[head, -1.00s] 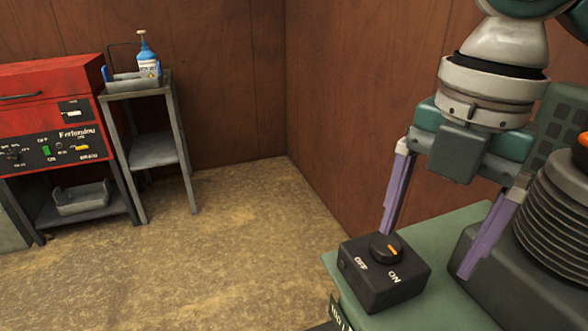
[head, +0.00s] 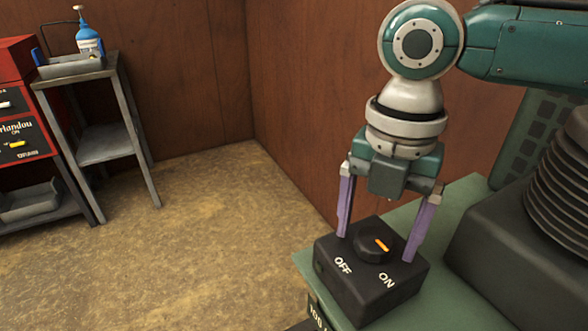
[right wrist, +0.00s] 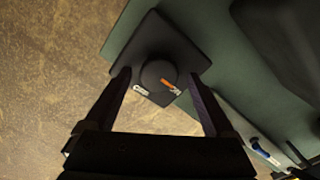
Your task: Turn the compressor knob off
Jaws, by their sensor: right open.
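The compressor knob (head: 372,246) is a round black dial with an orange mark, on top of a black switch box (head: 350,285) with white OFF and ON labels. The orange mark points toward the ON side. My right gripper (head: 376,250) is open, with its purple fingers on either side of the knob, just above the box top. In the right wrist view the knob (right wrist: 158,76) lies between and beyond the open fingers (right wrist: 165,85). I cannot tell whether either finger touches it. My left gripper is not in view.
The box sits on a green compressor top (head: 455,212) beside a black ribbed part (head: 560,185). A brown wall (head: 300,90) stands close behind. A grey stand (head: 105,143) with a blue bottle (head: 88,40) and a red machine (head: 20,140) are at left. The floor between is clear.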

